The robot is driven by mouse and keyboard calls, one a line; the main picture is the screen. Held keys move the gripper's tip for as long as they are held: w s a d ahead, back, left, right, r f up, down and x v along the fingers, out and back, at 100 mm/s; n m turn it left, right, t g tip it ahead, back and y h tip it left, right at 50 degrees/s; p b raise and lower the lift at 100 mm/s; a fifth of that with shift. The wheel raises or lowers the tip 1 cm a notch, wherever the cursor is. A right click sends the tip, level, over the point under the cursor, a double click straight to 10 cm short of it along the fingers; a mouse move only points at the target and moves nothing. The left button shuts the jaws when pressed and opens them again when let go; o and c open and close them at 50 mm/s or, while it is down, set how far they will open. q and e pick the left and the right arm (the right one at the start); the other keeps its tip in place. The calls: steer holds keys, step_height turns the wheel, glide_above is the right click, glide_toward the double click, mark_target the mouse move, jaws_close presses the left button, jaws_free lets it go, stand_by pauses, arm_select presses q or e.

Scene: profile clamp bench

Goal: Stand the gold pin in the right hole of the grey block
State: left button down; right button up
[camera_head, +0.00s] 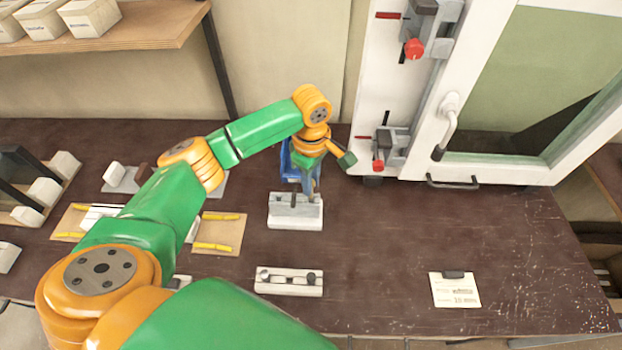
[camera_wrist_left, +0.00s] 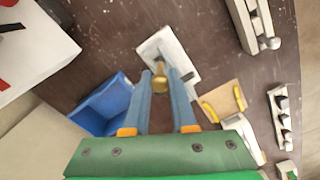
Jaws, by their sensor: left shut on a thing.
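My left gripper (camera_head: 308,188) points down over the pale grey block (camera_head: 295,222) near the middle of the bench. In the left wrist view the fingers of the left gripper (camera_wrist_left: 160,78) are shut on the gold pin (camera_wrist_left: 160,74), which sits between the fingertips. The grey block (camera_wrist_left: 183,62) lies beyond the pin there, with a dark strip on its top. The pin is not clear in the head view. The block's holes are not clear, and I cannot tell whether the pin touches the block. My right gripper is not in view.
A blue bin (camera_wrist_left: 100,105) stands close behind the block. A pale block with dark knobs (camera_head: 289,288) lies nearer the front. A tan board with yellow strips (camera_head: 220,232) lies to the left. A white clamp panel (camera_head: 376,100) stands behind.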

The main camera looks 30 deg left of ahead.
mark_target(311, 198)
arm_select(q)
steer(key=shift+f+b, duration=0.4)
steer(key=shift+f, duration=1.75)
steer(key=c, duration=0.7)
jaws_free()
steer(key=shift+o, duration=0.2)
